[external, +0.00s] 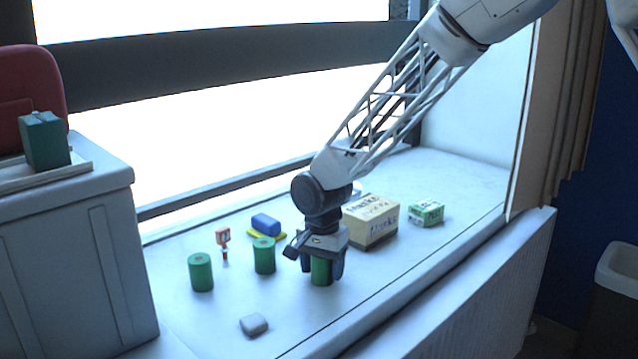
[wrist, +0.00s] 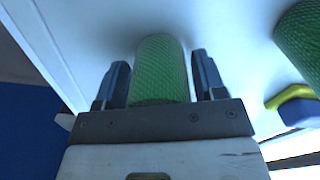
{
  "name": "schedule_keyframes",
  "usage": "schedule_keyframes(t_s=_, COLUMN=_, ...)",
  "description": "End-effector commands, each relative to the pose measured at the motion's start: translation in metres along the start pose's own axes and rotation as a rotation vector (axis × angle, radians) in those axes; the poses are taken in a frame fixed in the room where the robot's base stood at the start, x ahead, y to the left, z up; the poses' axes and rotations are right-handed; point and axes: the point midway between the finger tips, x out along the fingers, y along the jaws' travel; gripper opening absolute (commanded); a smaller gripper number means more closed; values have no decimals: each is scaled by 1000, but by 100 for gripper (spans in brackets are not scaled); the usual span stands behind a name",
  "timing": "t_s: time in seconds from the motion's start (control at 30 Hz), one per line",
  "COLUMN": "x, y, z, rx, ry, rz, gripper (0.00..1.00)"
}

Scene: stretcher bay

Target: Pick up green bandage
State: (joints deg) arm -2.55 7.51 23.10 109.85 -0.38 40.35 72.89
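A green bandage roll (external: 321,271) stands upright on the white ledge, between the fingers of my gripper (external: 322,275). In the wrist view the textured green bandage (wrist: 160,68) fills most of the space between the two fingers of my gripper (wrist: 160,80). The fingers are spread on either side of it, with narrow gaps showing. Two more green bandage rolls stand to the left, a nearer one (external: 264,256) and a farther-left one (external: 200,272). Part of a green roll (wrist: 302,42) shows at the wrist view's upper right.
A cream box (external: 370,222) stands close to the right of my gripper, with a small green-and-white box (external: 426,213) beyond. A blue item on a yellow one (external: 266,223), a small red-and-white item (external: 223,238) and a grey block (external: 254,324) lie left. The ledge's front edge is near.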

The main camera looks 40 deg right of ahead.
Motion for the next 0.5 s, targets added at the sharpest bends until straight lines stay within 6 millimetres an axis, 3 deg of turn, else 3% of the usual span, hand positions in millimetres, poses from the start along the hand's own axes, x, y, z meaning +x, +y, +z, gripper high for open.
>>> schedule_keyframes(t_s=0.03, x=0, y=0, z=0, rx=0, ry=0, rz=0, gripper=56)
schedule_keyframes(t_s=0.23, x=0, y=0, z=0, rx=0, ry=0, rz=0, gripper=28)
schedule_keyframes(t_s=0.5, x=-1, y=0, z=0, rx=0, ry=0, rz=0, gripper=28)
